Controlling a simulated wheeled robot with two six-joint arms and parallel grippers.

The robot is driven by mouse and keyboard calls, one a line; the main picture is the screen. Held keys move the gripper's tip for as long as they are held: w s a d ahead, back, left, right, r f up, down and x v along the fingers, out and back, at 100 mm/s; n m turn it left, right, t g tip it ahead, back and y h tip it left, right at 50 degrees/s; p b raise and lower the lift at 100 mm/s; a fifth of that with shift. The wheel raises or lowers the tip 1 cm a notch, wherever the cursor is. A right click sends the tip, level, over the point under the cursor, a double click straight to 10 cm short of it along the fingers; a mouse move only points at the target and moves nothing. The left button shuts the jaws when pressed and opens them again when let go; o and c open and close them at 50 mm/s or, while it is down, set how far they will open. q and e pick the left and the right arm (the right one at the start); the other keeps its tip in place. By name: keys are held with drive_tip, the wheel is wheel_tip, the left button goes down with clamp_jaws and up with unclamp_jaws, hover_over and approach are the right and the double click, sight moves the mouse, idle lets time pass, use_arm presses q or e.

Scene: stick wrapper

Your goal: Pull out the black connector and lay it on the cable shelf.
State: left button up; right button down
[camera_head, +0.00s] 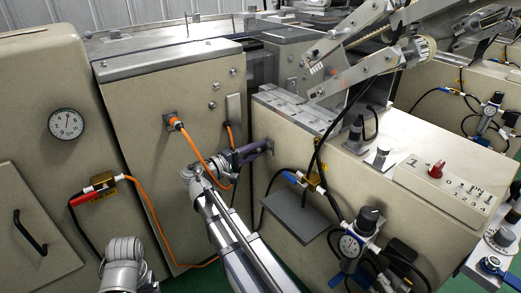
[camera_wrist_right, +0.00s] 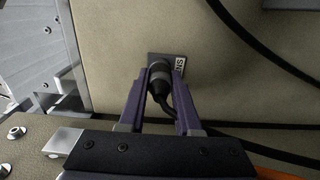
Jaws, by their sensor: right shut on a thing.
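The black connector (camera_wrist_right: 160,78) shows in the right wrist view between the two purple fingers of my right gripper (camera_wrist_right: 160,76). Its front end is at a dark square plate with a white label on the beige wall, and it looks seated there. A black cable hangs from its rear. In the head view my right gripper (camera_head: 266,147) reaches the left side of the right beige machine, and the connector cannot be made out there. The gripper is shut on the connector. The grey cable shelf (camera_head: 298,212) juts from the machine's front, right of and below my gripper. My left gripper is not in view.
Black cables (camera_head: 322,165) hang above and beside the shelf. An orange cable (camera_head: 190,145) runs on the left cabinet, behind my right arm. A pressure regulator (camera_head: 352,240) stands right of the shelf. The shelf's top looks bare.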

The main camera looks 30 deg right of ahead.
drive_tip(key=shift+a, duration=0.25)
drive_tip(key=shift+s+a, duration=0.1)
drive_tip(key=shift+a, duration=0.65)
drive_tip(key=shift+a, duration=0.15)
idle(0.4)
drive_tip(key=a, duration=0.3)
drive_tip(key=shift+s+a, duration=0.15)
drive_tip(key=shift+a, duration=0.25)
idle(0.3)
